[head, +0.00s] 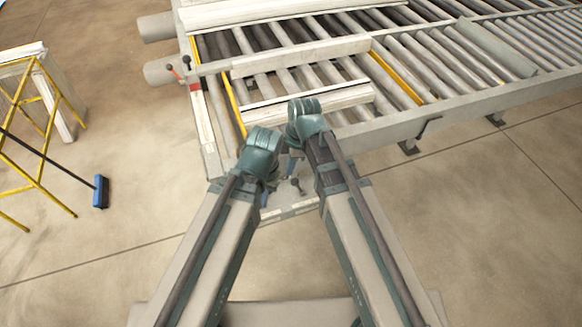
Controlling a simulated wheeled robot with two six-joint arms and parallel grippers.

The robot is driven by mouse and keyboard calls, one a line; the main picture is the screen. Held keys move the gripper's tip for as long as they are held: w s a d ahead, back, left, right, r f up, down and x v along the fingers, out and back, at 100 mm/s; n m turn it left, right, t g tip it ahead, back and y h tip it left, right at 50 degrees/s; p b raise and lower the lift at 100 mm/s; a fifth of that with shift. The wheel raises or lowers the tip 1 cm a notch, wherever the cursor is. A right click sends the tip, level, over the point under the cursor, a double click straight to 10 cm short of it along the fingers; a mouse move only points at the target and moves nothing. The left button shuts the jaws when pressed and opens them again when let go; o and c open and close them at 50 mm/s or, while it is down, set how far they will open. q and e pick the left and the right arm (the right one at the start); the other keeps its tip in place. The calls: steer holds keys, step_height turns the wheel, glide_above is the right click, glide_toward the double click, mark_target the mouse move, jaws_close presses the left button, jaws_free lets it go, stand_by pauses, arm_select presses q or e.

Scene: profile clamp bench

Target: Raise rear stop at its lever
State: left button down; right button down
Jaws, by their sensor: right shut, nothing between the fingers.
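The clamp bench has a roller bed with pale profile bars across it, one near bar (310,103) and one farther bar (300,57). Two small levers stand at the bench's left edge, a red one (175,72) and a dark-knobbed one (186,61). Another dark-knobbed lever (296,184) stands at the near end, between my arms. I cannot tell which part is the rear stop. My right gripper (291,166) shows only in a small part below my right arm's elbow; it is shut and empty, close to the near lever. My left gripper is hidden behind its arm.
Yellow strips (396,79) line parts of the roller bed. A yellow trestle (40,130) and a blue-headed broom (101,191) stand on the floor at left. The floor to the right of my arms is clear.

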mark_target(298, 187)
step_height(298, 187, down, 7)
steer(key=a+b, duration=0.1)
steer(key=b, duration=0.4)
steer(key=shift+r+b, duration=0.15)
steer(key=shift+b, duration=0.15)
steer(key=shift+w+d+r, duration=0.1)
steer(key=shift+w+d+r+y, duration=0.1)
steer(key=shift+d+y, duration=0.15)
steer(key=shift+y, duration=0.05)
